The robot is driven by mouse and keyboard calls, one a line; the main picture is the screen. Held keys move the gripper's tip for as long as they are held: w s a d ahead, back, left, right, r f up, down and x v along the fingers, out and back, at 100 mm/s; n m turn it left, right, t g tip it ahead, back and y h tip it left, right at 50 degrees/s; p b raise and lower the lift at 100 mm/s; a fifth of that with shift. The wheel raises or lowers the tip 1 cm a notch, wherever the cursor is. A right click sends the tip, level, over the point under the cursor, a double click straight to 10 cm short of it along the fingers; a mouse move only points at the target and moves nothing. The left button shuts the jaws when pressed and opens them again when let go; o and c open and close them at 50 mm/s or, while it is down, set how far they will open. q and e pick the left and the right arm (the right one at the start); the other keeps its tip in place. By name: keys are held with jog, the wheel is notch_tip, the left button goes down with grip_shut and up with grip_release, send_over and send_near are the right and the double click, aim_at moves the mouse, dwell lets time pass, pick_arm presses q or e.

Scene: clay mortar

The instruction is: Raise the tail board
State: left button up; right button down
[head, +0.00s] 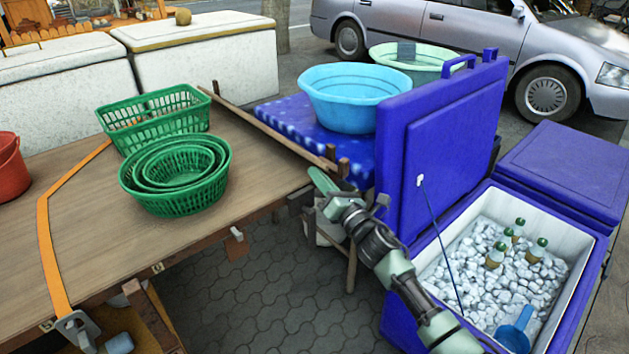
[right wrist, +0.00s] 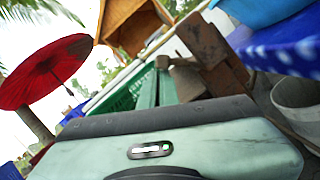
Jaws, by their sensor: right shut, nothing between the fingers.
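A wooden bed or deck (head: 80,215) fills the left of the head view. A narrow wooden rail (head: 265,125) runs along its far right edge; I cannot tell whether this is the tail board. My right gripper (head: 322,181) is at the deck's right corner, close to brown fittings (head: 338,160) at the rail's end. In the right wrist view its green fingers (right wrist: 157,88) are together and empty, beside a rusty brown bracket (right wrist: 215,60). I cannot tell whether they touch it. My left gripper is not in view.
Green baskets (head: 175,165) stand on the deck, crossed by an orange strap (head: 50,240). A blue cooler (head: 398,310) with its lid (head: 445,140) raised is right of my arm. A blue basin (head: 350,95) stands behind. Paving (head: 270,300) between deck and cooler is mostly clear.

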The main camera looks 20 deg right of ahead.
aim_at(328, 166)
jog(key=shift+w+d+r, duration=0.2)
jog(key=shift+d+r, duration=0.25)
jog(key=shift+r, duration=0.35)
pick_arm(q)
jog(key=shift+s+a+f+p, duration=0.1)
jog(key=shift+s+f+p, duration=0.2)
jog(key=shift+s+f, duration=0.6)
pick_arm(e)
jog(key=shift+w+d+r, duration=0.2)
jog(key=shift+d+r, duration=0.45)
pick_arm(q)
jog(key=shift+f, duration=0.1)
pick_arm(e)
jog(key=shift+f, duration=0.1)
